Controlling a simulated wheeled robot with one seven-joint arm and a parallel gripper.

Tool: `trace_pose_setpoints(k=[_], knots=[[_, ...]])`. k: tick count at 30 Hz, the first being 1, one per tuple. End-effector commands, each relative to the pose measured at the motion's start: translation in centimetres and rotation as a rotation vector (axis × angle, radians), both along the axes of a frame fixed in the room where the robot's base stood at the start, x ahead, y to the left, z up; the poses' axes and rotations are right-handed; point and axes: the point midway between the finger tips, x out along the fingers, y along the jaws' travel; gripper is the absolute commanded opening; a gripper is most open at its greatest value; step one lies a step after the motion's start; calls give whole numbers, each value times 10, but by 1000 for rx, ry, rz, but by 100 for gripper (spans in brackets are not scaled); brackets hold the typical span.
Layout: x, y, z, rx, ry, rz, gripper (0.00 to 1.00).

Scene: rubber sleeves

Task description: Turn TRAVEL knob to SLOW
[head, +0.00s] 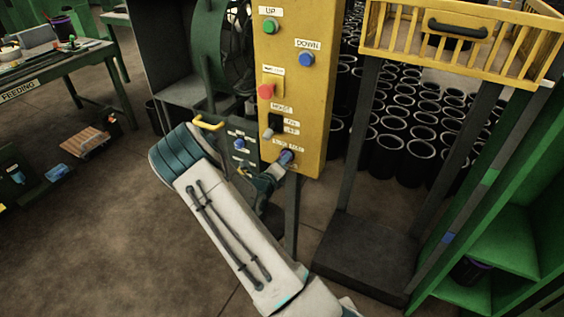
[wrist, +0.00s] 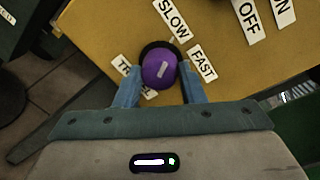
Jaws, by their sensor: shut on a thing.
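The purple TRAVEL knob (wrist: 159,71) sits on the yellow control panel (wrist: 90,30) in the wrist view, on a dark round base. A pale mark on its face points up and slightly right, between the SLOW label (wrist: 171,18) and the FAST label (wrist: 203,64). A label below left is partly covered by a finger. My gripper (wrist: 158,85) has its two blue fingers on either side of the knob, shut on it. In the head view my gripper (head: 270,178) is at the panel's lower edge, and the knob (head: 286,157) shows just beyond it.
Above the knob on the panel are a hoist switch (head: 275,122), a red button (head: 266,91), a blue DOWN button (head: 307,60) and a green UP button (head: 271,26). A yellow-railed cart (head: 450,40) stands to the right. Black sleeves (head: 420,155) fill the floor behind.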

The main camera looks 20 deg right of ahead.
Motion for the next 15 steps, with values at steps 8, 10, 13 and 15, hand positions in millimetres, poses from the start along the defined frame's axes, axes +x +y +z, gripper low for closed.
trace_pose_setpoints(k=[8,10,13,15], knots=[[0,0,0,0,1,1,58],[0,0,0,-1,1,0,58],[0,0,0,0,0,0,58],[-2,2,0,1,1,1,58]])
